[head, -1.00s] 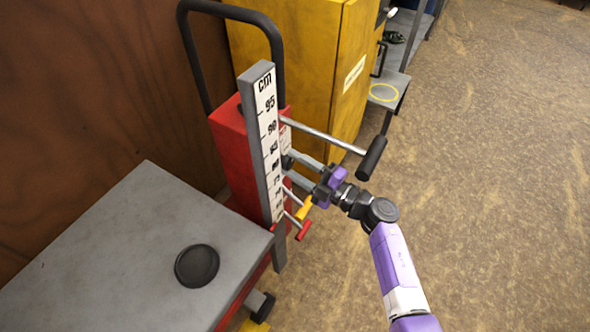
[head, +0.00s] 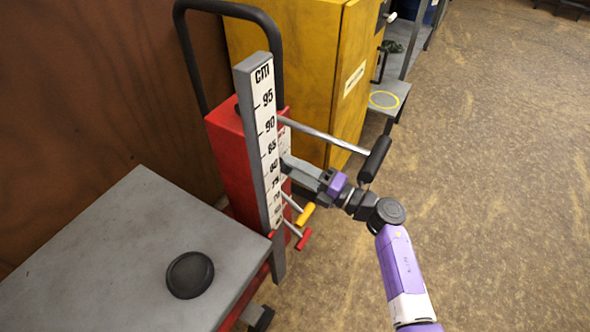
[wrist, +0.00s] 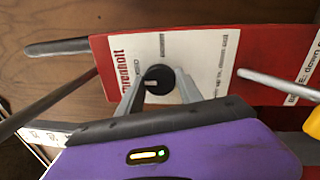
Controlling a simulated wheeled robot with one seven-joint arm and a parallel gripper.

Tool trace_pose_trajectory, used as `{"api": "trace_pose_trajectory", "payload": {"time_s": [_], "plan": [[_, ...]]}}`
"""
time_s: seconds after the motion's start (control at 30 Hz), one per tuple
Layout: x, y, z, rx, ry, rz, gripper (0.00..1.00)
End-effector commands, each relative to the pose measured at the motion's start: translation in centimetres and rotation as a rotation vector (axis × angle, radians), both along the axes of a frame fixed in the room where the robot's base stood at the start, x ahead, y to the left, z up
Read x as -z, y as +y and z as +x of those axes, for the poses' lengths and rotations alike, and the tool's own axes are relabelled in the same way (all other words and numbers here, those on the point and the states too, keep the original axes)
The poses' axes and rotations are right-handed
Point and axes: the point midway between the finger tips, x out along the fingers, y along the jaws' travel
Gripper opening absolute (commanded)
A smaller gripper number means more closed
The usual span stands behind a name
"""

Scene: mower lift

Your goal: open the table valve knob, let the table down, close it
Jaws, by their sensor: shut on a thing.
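The table valve knob (wrist: 158,80) is a round black knob with a white mark, on a white label plate of the red lift column (head: 228,150). My gripper (wrist: 158,88) is shut on the knob, one grey finger at each side of it in the wrist view. In the head view my gripper (head: 300,168) reaches behind the cm scale, and the knob is hidden there. The grey lift table (head: 120,240) is at the lower left with a black round pad (head: 190,275) on it. The scale (head: 266,140) stands upright at the table's corner.
A steel lever with a black grip (head: 375,158) sticks out just above my arm. A yellow-ended handle (head: 305,214) and a red-ended handle (head: 304,238) are below my gripper. A yellow cabinet (head: 300,60) stands behind. The floor at right is clear.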

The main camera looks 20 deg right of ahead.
Motion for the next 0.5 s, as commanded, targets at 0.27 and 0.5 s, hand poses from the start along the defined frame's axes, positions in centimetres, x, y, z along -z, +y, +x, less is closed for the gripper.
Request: {"api": "trace_pose_trajectory", "payload": {"time_s": [0.27, 0.5], "plan": [[-0.19, 0.03, -0.04, -0.002, -0.005, -0.003, 0.02], [-0.14, 0.04, -0.02, -0.002, -0.004, -0.002, 0.63]]}}
